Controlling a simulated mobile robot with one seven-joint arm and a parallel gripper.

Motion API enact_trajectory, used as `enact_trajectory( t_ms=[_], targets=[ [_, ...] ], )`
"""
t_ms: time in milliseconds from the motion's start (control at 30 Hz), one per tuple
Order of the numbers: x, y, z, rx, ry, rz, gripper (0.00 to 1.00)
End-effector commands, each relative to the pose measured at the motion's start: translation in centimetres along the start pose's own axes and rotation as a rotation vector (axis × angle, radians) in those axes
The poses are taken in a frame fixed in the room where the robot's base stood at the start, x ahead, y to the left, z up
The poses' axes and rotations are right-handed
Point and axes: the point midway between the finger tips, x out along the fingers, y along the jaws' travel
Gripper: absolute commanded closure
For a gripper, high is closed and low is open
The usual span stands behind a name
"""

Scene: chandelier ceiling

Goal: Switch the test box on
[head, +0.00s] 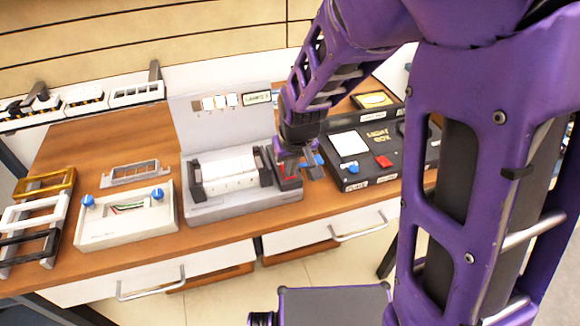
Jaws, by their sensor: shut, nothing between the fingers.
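A black box (418,153) with yellow lettering that seems to end in "BOX" stands at the right of the bench. My gripper (296,171) is shut and empty, pointing down between the black box and the right end of a grey fixture (238,206). Red shows on a dark part at that end, partly hidden by my gripper. I cannot tell whether it touches anything.
A cream box (122,224) with blue knobs and wires stands left on the wooden bench (105,143). Gold, white and black frames (33,213) lie at the far left. A grey frame (135,173) lies behind the cream box. An upright panel (215,131) backs the grey fixture.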

Motion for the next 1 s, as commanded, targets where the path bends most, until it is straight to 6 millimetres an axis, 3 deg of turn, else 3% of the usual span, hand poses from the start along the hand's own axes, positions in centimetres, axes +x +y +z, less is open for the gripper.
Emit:
enact_trajectory(
  t_ms=[400,767,1000],
  targets=[
    [-0.2,0.0,-1.5,0.0,-0.001,0.0,1.0],
    [-0.3,0.0,-1.7,0.0,0.0,0.0,1.0],
    [-3.0,0.2,-3.1,0.002,0.001,0.0,1.0]
  ],
)
